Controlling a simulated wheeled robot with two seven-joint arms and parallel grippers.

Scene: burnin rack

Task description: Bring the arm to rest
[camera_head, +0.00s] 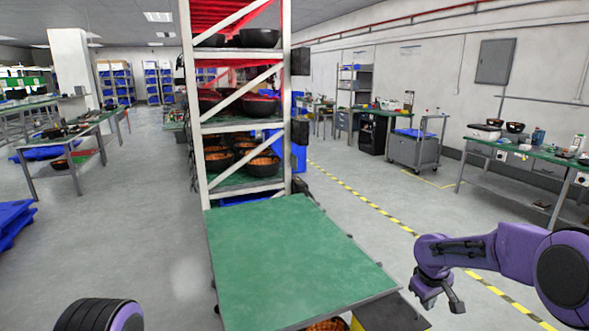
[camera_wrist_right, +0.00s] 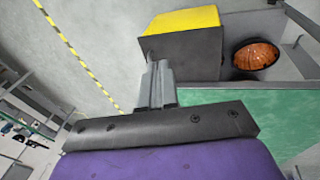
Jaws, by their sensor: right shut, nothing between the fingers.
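My right arm (camera_head: 510,250), purple and black, comes in from the right in the head view. Its gripper (camera_head: 441,300) hangs over the floor just right of the green-topped table (camera_head: 290,255), apart from it. In the right wrist view the gripper's grey fingers (camera_wrist_right: 157,82) are together with nothing between them. A purple and black part of my left arm (camera_head: 100,315) shows at the bottom left of the head view; the left gripper is out of frame.
A white-framed rack (camera_head: 198,110) with black bowls stands behind the table. A yellow-topped dark box (camera_wrist_right: 185,18) and a bowl with orange inside (camera_wrist_right: 256,54) are near the right gripper. Workbenches (camera_head: 530,155) line the right wall. Floor on the left is open.

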